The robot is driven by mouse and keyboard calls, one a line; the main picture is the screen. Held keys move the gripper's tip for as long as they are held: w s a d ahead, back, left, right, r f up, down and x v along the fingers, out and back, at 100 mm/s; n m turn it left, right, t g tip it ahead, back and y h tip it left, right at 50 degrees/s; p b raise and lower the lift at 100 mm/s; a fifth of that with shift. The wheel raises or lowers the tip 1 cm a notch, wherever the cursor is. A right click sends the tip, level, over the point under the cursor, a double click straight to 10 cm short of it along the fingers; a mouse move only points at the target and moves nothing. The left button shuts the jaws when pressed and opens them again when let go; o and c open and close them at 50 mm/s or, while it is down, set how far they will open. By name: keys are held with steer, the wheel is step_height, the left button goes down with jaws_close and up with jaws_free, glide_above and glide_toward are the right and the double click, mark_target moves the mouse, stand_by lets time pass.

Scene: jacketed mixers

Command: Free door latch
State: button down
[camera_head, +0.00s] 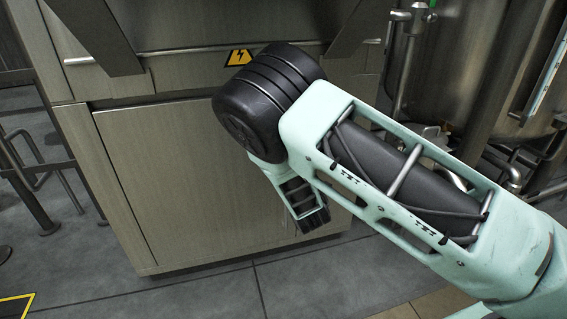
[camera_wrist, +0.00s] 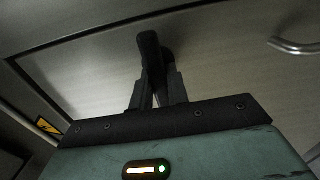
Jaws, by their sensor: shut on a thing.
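The metal cabinet door (camera_head: 170,170) fills the left middle of the head view, with its panel closed against the frame as far as I can see. It also fills the wrist view as a brushed panel (camera_wrist: 95,85) with a dark seam above. My gripper (camera_wrist: 153,45) has its dark fingers brought together in front of the panel. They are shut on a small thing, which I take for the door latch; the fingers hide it.
A curved metal handle (camera_wrist: 295,47) sits at the right of the wrist view. A yellow warning label (camera_head: 238,58) is above the door. Steel vessels and pipes (camera_head: 405,70) stand at the right. Grey floor (camera_head: 190,295) lies open in front.

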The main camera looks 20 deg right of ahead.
steer(key=c, duration=1.4)
jaws_free()
steer(key=shift+o, duration=0.2)
steer(key=shift+s, duration=0.1)
steer(key=s+p, duration=0.4)
steer(key=s, duration=1.3)
steer(key=shift+s+p, duration=0.15)
steer(key=shift+p, duration=0.15)
